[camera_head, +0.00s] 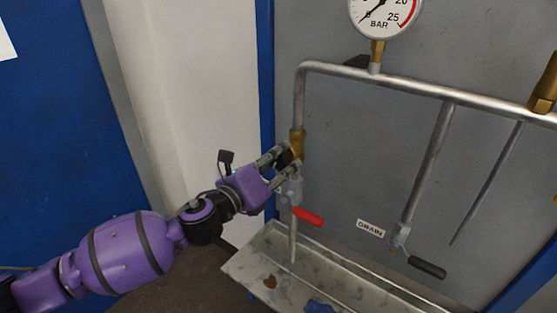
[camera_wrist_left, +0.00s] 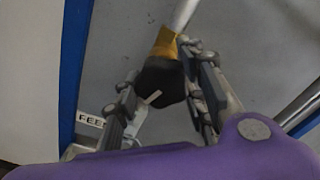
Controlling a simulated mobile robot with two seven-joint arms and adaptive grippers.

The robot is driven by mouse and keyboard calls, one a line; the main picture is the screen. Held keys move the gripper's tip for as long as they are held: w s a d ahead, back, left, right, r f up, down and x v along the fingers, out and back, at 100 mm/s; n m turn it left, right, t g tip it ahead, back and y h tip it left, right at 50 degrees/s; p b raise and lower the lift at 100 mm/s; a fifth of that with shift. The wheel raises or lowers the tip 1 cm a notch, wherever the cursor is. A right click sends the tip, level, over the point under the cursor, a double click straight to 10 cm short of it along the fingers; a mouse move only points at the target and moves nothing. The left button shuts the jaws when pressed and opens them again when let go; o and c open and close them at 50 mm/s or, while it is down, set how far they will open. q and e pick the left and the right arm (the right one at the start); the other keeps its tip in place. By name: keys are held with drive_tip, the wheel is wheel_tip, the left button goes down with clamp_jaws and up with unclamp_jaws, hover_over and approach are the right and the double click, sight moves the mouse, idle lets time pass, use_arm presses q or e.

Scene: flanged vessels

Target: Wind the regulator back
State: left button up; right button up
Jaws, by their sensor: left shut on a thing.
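The regulator has a brass body (camera_head: 298,142) on the left vertical pipe and a black knob (camera_head: 285,158) facing my left arm. My left gripper (camera_head: 283,161) reaches it from the left, its fingers on both sides of the knob and shut on it. In the left wrist view the dark knob (camera_wrist_left: 162,82) sits between the fingers, with a pale line on its face. The brass body (camera_wrist_left: 165,43) shows above it. The pressure gauge (camera_head: 384,12) at the top is cut off; its needle points to the lower left. My right gripper is not in view.
A red valve handle (camera_head: 308,217) is just below the gripper. A black handle (camera_head: 427,267) is on the drain pipe, beside a "DRAIN" label (camera_head: 370,229). A metal tray (camera_head: 240,268) lies below. A "FEED" label, partly hidden, shows in the left wrist view (camera_wrist_left: 90,119).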

use_arm(q)
drive_tip(key=n, duration=0.4)
drive_tip(key=shift+f+n, duration=0.25)
drive_tip(key=shift+n, duration=0.15)
drive_tip(key=n, duration=0.5)
drive_tip(key=shift+s+d+f, duration=0.1)
drive_tip(key=shift+s, duration=0.05)
drive_tip(key=n, duration=0.5)
drive_tip(key=shift+n, duration=0.4)
drive_tip(key=n, duration=0.5)
drive_tip(key=shift+s+d, duration=0.1)
drive_tip(key=shift+d, duration=0.05)
drive_tip(key=n, duration=0.5)
drive_tip(key=shift+r, duration=0.2)
drive_tip(key=n, duration=0.5)
drive_tip(key=shift+r, duration=0.15)
drive_tip(key=n, duration=0.5)
drive_tip(key=shift+r+n, duration=0.2)
drive_tip(key=shift+n, duration=0.2)
drive_tip(key=shift+r+n, duration=0.15)
drive_tip(key=shift+n, duration=1.85)
drive_tip(key=shift+r, duration=0.1)
